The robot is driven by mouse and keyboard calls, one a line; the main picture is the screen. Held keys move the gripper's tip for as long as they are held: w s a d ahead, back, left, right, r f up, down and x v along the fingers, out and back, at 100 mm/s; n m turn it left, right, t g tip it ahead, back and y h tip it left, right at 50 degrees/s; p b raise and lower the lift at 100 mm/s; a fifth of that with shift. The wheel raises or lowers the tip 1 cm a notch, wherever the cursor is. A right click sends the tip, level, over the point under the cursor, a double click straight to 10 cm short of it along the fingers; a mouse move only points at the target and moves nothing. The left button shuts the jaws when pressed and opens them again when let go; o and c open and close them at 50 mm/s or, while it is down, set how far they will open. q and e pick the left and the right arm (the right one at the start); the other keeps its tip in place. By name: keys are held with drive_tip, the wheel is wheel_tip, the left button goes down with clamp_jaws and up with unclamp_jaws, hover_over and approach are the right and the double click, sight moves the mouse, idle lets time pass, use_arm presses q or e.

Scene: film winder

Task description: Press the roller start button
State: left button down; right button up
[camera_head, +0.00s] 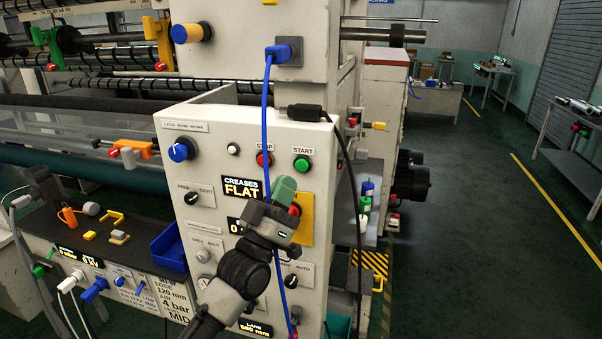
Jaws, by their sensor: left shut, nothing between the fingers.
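The green button (301,163) under a START label is on the upper right of the white control panel (215,150). A red button (264,159) sits to its left. My left gripper (285,188) is shut and empty, with its green-grey fingers pointing up just below the green button. A gap shows in the picture between the fingertips and the button; the depth between them is hard to judge. The gripper partly hides a yellow plate (306,230) with a red knob on it. My right gripper is out of view.
A blue cable (266,110) hangs down the panel face past the gripper, and a black cable (345,160) hangs to its right. Dark knobs and "FLAT" display (241,188) are left of the gripper. A black bench top (90,225) with small parts stands left; open floor lies right.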

sight(302, 165)
use_arm(q)
drive_tip(key=shift+w+d+b, duration=0.25)
drive_tip(key=shift+w+b, duration=0.25)
drive_tip(key=shift+w, duration=0.3)
drive_tip(key=shift+w+d+b, duration=0.25)
drive_tip(key=shift+w+b, duration=0.2)
drive_tip(key=shift+w, duration=0.3)
drive_tip(key=shift+w+d+b, duration=0.25)
drive_tip(key=shift+w+b, duration=0.25)
drive_tip(key=shift+w, duration=0.3)
drive_tip(key=shift+w+d+b, duration=0.15)
drive_tip(key=shift+w+b, duration=0.25)
drive_tip(key=shift+b, duration=0.05)
drive_tip(key=shift+w+d+b, duration=0.1)
drive_tip(key=shift+w+b, duration=0.35)
drive_tip(key=shift+b, duration=0.05)
idle(0.7)
drive_tip(key=shift+s, duration=0.2)
drive_tip(key=shift+s+a+p, duration=0.25)
drive_tip(key=shift+s+p, duration=0.35)
drive_tip(key=shift+s, duration=0.1)
